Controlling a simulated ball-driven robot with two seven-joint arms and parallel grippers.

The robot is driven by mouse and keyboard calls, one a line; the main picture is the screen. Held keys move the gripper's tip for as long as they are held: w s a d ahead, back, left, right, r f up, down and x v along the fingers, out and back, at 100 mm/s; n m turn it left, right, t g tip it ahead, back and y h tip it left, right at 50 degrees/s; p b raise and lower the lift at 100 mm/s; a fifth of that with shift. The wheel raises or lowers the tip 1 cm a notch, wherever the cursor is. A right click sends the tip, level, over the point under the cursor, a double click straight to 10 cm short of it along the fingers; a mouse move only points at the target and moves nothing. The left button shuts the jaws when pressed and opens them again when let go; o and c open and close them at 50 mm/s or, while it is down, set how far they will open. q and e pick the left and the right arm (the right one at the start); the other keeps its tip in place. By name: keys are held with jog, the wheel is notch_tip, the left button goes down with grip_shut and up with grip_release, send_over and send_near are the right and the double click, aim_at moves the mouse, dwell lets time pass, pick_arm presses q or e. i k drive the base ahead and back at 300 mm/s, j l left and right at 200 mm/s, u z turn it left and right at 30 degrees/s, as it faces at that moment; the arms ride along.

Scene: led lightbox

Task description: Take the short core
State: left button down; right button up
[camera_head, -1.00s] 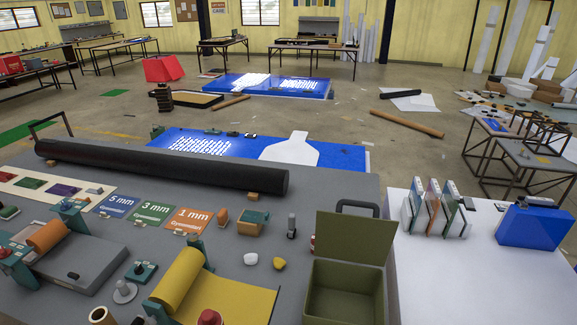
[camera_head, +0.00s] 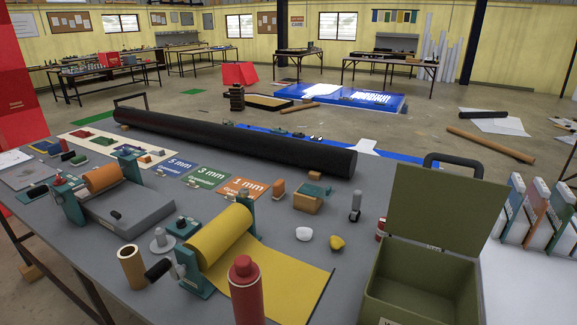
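A short cardboard-coloured tube (camera_head: 132,267), which looks like the short core, stands upright near the front edge of the grey table, with its open top end showing. It is left of the black-handled yellow roll (camera_head: 220,240) and in front of a grey disc with a knob (camera_head: 162,241). Nothing is touching it that I can make out. Neither of my grippers shows in the head view.
A red bottle (camera_head: 246,290) stands at the front, right of the core. A teal-framed orange roller (camera_head: 102,178) is behind left. A long black roll (camera_head: 235,142) lies along the back. An open green box (camera_head: 425,270) stands at the right.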

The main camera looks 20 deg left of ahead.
aim_at(134, 267)
jog(key=u, duration=1.9)
jog(key=i+j+z, duration=0.15)
jog(key=j, duration=0.15)
jog(key=i+j+z, duration=0.15)
jog(key=j, duration=0.15)
jog(key=i+j+z, duration=0.15)
jog(key=j, duration=0.2)
